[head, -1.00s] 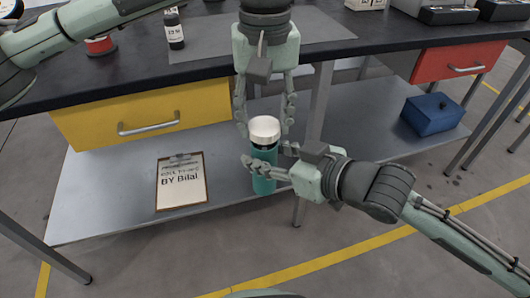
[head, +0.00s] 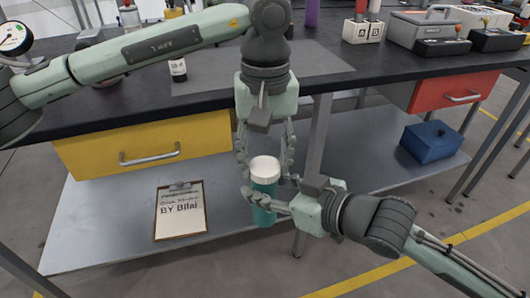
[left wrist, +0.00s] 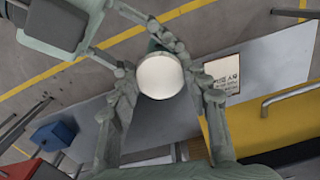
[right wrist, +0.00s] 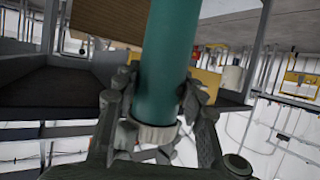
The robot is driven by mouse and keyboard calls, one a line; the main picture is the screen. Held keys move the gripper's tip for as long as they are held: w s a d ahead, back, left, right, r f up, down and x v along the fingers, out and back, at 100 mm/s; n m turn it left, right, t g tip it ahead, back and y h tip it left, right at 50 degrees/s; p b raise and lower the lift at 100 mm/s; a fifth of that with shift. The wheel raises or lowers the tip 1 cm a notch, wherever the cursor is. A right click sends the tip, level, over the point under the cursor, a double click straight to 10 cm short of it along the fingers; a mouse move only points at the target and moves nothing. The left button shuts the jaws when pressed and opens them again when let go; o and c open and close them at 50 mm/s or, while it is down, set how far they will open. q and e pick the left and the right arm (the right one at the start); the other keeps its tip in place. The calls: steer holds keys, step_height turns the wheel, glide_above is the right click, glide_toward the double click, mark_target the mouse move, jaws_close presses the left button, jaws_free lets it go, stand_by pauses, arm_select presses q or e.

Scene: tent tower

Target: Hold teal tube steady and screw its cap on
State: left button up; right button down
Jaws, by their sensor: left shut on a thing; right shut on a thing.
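The teal tube (head: 264,212) stands upright in front of the lower shelf, and it also shows in the right wrist view (right wrist: 170,60). Its white cap (head: 265,170) sits on its top end; the left wrist view shows the round cap top (left wrist: 160,76). My left gripper (head: 264,165) comes down from above and is shut on the cap, one finger on each side. The contact faces are partly hidden by the fingers.
The black worktop (head: 210,104) with a yellow drawer (head: 145,143) and a red drawer (head: 455,80) stands behind. A clipboard (head: 181,228) lies on the grey lower shelf (head: 95,240), and a blue box (head: 431,142) rests at its right. Floor is clear in front.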

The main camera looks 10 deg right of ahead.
arm_select(q)
steer(key=shift+f, duration=0.6)
stand_by(0.6)
steer(key=m, duration=0.6)
steer(key=shift+m, duration=0.4)
steer(key=m, duration=0.6)
steer(key=o, duration=0.8)
steer(key=shift+r, duration=2.25)
